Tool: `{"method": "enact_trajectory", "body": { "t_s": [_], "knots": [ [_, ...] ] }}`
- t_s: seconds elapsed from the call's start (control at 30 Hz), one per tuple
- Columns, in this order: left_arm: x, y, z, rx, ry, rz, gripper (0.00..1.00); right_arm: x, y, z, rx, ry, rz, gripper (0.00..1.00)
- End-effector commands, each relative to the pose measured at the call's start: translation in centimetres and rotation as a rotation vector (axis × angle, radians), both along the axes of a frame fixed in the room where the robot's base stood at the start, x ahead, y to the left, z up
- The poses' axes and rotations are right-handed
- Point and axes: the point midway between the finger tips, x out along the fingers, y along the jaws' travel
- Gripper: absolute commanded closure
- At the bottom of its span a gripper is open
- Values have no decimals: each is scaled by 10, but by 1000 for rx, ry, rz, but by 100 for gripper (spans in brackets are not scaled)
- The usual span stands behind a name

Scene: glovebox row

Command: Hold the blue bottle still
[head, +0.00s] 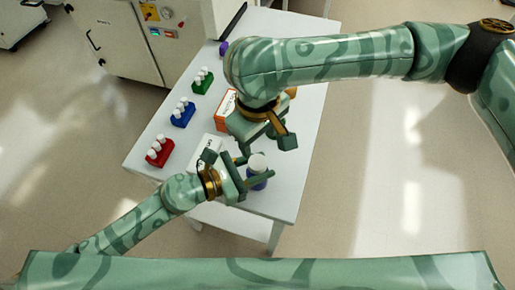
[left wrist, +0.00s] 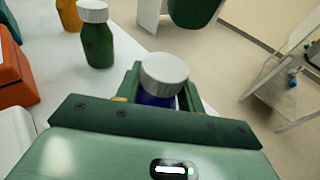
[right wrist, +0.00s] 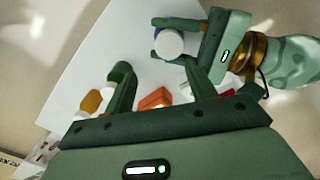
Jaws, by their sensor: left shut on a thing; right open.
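The blue bottle (head: 257,182) with a white cap is upright near the near edge of the white table. My left gripper (head: 256,179) is shut on it from the left. In the left wrist view the cap (left wrist: 165,70) and a strip of dark blue body (left wrist: 157,99) show between the fingers. I cannot tell whether its base touches the table. In the right wrist view the cap (right wrist: 168,45) hides most of the bottle. My right gripper (right wrist: 160,88) is open and empty, above the table and a little beyond the bottle.
Red (head: 159,151), blue (head: 182,114) and green (head: 203,82) racks with white-capped vials line the table's left side. A white box (head: 205,146) and an orange box (head: 224,108) stand beside the grippers. A green bottle (left wrist: 98,45) and an amber bottle (left wrist: 68,15) stand beyond.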

Motion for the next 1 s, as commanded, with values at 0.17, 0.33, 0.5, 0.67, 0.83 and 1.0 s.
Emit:
{"method": "enact_trajectory", "body": {
  "t_s": [0.17,0.33,0.5,0.67,0.83,1.0],
  "knots": [
    [-3,2,-7,11,12,-2,100,-7,-1,16,7,20,-196,44],
    [-3,2,-7,11,12,-2,100,-16,3,-1,27,64,-300,44],
    [-3,2,-7,11,12,-2,100,-17,3,-31,27,64,-298,44],
    [-3,2,-7,11,12,-2,100,-16,3,-54,26,62,-297,44],
    [-3,2,-7,11,12,-2,100,-16,3,-65,27,61,-295,44],
    [-3,2,-7,11,12,-2,100,-16,3,-66,27,59,-294,44]
  ]
}}
